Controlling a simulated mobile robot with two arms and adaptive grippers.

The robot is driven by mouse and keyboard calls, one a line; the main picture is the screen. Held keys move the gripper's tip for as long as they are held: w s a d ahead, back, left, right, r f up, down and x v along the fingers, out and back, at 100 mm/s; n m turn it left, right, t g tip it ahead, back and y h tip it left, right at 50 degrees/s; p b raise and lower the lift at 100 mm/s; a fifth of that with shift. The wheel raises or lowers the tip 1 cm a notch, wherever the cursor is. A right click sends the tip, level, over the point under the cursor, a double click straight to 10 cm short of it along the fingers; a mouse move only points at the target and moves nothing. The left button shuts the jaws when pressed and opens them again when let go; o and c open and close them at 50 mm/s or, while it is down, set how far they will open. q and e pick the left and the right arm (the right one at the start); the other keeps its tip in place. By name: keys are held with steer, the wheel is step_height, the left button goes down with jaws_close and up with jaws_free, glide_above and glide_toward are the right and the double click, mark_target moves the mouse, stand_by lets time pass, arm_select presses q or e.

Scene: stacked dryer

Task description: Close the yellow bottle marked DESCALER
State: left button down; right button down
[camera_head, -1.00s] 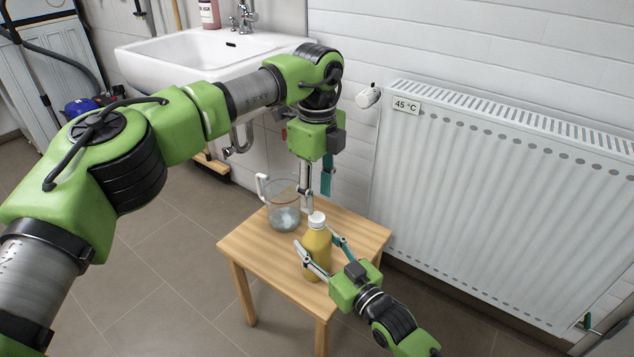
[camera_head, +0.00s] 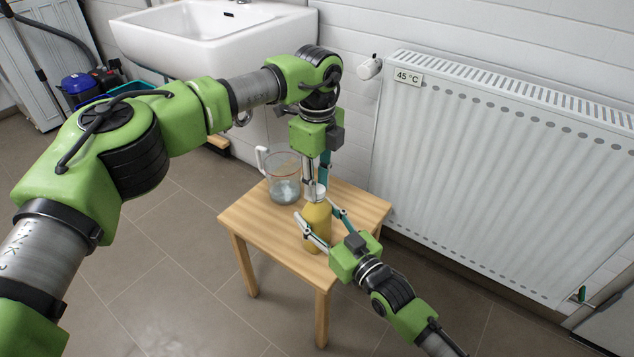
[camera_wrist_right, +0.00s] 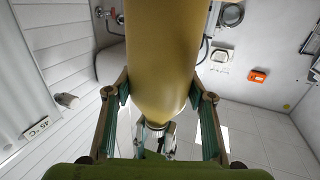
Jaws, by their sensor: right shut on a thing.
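The yellow bottle (camera_head: 317,225) stands upright on a small wooden table, with a white cap (camera_head: 319,192) at its top. Its label is not visible. My right gripper (camera_head: 318,222) is shut on the bottle's body from the front right. In the right wrist view, the bottle (camera_wrist_right: 163,55) lies between the two fingers. My left gripper (camera_head: 317,188) points straight down over the bottle, with its fingertips at the cap, one on each side. I cannot tell whether these fingers press on the cap or how the cap sits on the neck.
A clear measuring jug (camera_head: 284,180) stands on the wooden table (camera_head: 262,222), just left of the bottle. A white radiator (camera_head: 500,170) stands close behind the table to the right. A white sink (camera_head: 205,45) is at the back left.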

arm_select(q)
steer(key=m, duration=0.3)
steer(key=shift+m, duration=0.3)
steer(key=m, duration=0.7)
steer(key=shift+m, duration=0.4)
steer(key=m, duration=1.1)
steer(key=shift+m, duration=0.4)
steer(key=m, duration=0.6)
steer(key=shift+f, duration=0.1)
steer(key=c, duration=1.6)
jaws_free()
steer(key=shift+c, duration=0.2)
